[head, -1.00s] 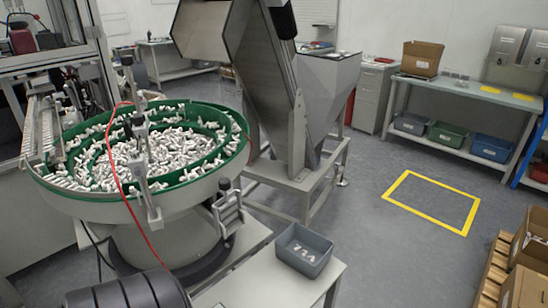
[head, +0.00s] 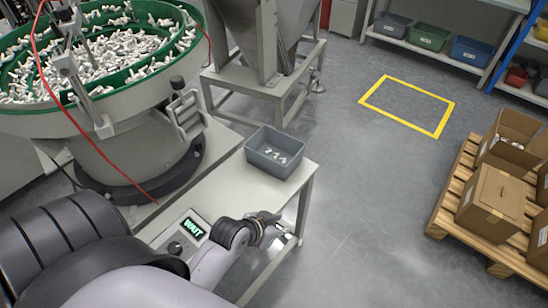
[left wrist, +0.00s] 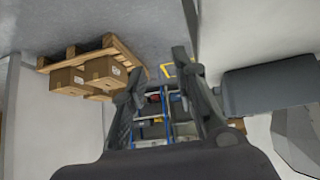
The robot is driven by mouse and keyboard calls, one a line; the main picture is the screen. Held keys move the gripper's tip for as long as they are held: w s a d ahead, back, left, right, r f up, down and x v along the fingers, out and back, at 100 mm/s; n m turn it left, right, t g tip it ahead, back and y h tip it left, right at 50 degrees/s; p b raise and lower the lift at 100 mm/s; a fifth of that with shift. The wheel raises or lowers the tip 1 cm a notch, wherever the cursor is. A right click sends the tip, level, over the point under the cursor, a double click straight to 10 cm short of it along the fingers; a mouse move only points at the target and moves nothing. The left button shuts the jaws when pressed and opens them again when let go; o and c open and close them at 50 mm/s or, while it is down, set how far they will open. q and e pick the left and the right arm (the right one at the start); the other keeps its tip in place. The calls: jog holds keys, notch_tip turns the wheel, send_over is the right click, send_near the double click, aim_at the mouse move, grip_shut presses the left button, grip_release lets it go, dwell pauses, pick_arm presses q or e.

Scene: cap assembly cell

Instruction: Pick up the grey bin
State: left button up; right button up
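The grey bin (head: 275,158) stands upright on a small light table (head: 225,190), with several small white parts in it. In the left wrist view, which is upside down, it shows as a dark grey box (left wrist: 272,88) at the right. My left gripper (head: 280,222) is in front of the bin and to its lower right, near the table's right edge, and does not touch it. In the left wrist view the fingers of my left gripper (left wrist: 158,72) are spread with nothing between them. My right gripper is not in view.
A green bowl feeder (head: 110,88) stands left of the bin, with a red cable in front. A pallet (head: 450,215) with cardboard boxes (head: 492,200) is at the right. Other bins (head: 430,38) sit on a far shelf. The floor around the yellow outline (head: 400,122) is clear.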

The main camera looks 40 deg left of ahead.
aim_at(287, 167)
pick_arm(q)
jog(key=w+a+r+n+t+y, duration=0.1)
jog(key=w+a+r+t+y, duration=0.1)
jog(key=w+a+r+t, duration=0.5)
jog(key=shift+g, duration=0.8)
jog(key=w, duration=0.5)
jog(key=w+a, duration=0.1)
jog(key=w, duration=0.2)
jog(key=shift+w+f+b, duration=0.2)
jog(key=shift+w+b, duration=0.15)
jog(key=shift+b, duration=0.05)
jog(key=shift+b+x, duration=0.35)
jog(key=shift+x, duration=3.25)
jog(key=shift+s, duration=0.1)
jog(key=shift+c, duration=0.2)
grip_shut()
